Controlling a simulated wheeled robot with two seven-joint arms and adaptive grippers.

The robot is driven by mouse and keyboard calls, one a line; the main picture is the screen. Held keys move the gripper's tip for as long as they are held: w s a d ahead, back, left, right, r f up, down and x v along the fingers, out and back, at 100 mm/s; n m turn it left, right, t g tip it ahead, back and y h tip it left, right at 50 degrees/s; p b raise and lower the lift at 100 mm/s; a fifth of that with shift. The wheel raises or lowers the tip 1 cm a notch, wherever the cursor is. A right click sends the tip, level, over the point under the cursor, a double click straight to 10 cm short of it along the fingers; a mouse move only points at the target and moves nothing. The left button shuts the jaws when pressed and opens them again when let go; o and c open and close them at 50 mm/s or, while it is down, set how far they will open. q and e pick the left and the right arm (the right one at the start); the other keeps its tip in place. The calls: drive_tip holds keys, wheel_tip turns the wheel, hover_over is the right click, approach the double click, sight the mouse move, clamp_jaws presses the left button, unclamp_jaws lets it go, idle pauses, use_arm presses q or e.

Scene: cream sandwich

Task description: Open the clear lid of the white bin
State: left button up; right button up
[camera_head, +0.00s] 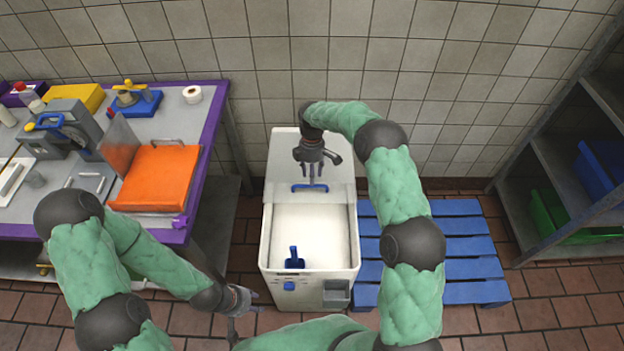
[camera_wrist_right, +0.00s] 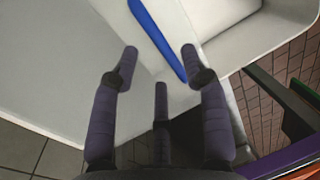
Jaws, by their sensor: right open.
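The white bin (camera_head: 266,240) stands in the middle of the head view, with a pale flat top (camera_head: 285,150) at its back. Its front part shows a white inside with a blue scoop (camera_head: 294,258). A blue handle (camera_head: 310,188) lies across the top behind this part; it shows in the right wrist view (camera_wrist_right: 155,38). The clear lid is hard to make out, and I cannot tell its edges. My right gripper (camera_head: 312,180) is open, pointing down over the handle, fingers apart; contact is unclear. My left gripper (camera_head: 248,312) is open and empty, low and left of the bin.
A purple-edged table (camera_head: 208,130) with an orange block (camera_head: 155,178) and tools stands at left. A blue pallet (camera_head: 470,245) lies right of the bin. A shelf (camera_head: 530,200) with green and blue crates stands at far right. A tiled wall rises behind.

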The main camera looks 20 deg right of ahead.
wheel_tip(320, 180, up, 8)
drive_tip(key=w, duration=0.1)
drive_tip(key=shift+w+d+r, duration=0.2)
drive_tip(key=shift+w+r, duration=0.05)
drive_tip(key=shift+w, duration=0.05)
drive_tip(key=shift+r, duration=0.1)
